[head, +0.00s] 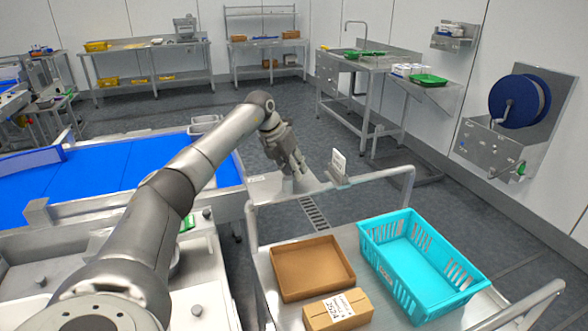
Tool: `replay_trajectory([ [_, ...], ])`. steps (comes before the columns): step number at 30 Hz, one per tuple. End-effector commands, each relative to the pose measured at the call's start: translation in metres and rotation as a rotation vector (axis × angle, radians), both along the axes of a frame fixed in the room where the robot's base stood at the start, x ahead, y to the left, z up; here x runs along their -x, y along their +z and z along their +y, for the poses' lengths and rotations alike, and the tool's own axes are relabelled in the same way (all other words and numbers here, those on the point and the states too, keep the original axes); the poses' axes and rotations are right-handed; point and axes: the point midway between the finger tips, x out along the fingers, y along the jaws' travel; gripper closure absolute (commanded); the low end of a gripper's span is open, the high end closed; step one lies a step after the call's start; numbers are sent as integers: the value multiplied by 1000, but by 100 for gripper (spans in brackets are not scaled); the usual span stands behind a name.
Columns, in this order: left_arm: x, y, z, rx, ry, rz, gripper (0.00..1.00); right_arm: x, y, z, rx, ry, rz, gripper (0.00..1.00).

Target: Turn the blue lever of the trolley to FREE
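The trolley (262,187) stands right of centre, with a grey metal tube frame. A grey plate lies at its far rail, with a small upright white label card (338,162) on it. I cannot make out a blue lever; it may be hidden behind my gripper or too small to see. My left gripper (299,170) points down at the plate, left of the card, close to or touching it. Its fingers look close together, but whether they hold anything is not clear. My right gripper is not in view.
On the trolley are an open brown box (312,268), a closed carton (338,310) and a turquoise crate (432,268). A blue conveyor belt (90,165) is at left. A blue hose reel (519,99) hangs on the right wall. Floor beyond the trolley is clear.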

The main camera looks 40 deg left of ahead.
Motion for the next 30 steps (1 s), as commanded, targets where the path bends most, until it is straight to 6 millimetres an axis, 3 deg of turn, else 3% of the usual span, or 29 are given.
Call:
replay_trajectory([
  [5,0,0,0,0,0,0,100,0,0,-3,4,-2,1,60],
  [17,2,2,4,-2,93,1,100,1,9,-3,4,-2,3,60],
  [30,11,2,17,-4,467,1,100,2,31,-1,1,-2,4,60],
])
